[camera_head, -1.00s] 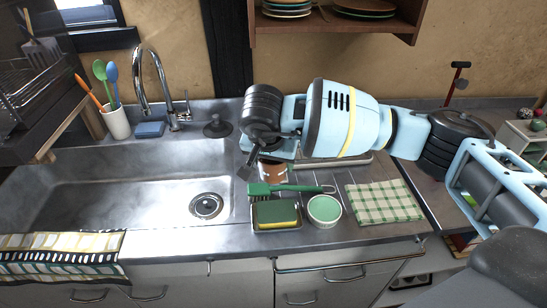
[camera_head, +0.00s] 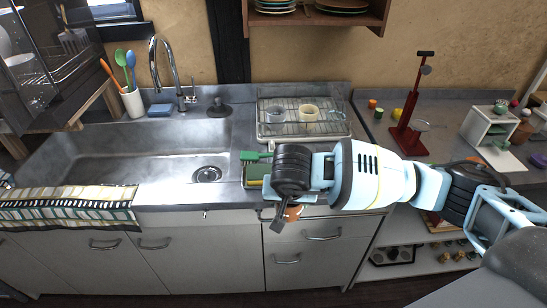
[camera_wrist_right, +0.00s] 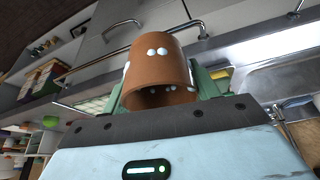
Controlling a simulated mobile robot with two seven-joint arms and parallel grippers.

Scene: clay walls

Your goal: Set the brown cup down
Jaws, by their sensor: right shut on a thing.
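The brown cup (camera_head: 295,212) shows only as a small patch beside my right gripper (camera_head: 284,215) in the head view, in front of the counter's front edge. Most of it is hidden there by the gripper and wrist. In the right wrist view the brown cup (camera_wrist_right: 158,62) is large, with white dots on its side and its open mouth facing the camera. The right gripper is shut on it, with a greenish finger on either side. My left gripper is not in view.
The counter carries a wire drying rack (camera_head: 270,133) with two cups, and a green brush (camera_head: 248,156) lies near the sink (camera_head: 150,160). A red stand (camera_head: 405,135) is on the right-hand worktop. Drawers (camera_head: 290,255) are below the counter edge.

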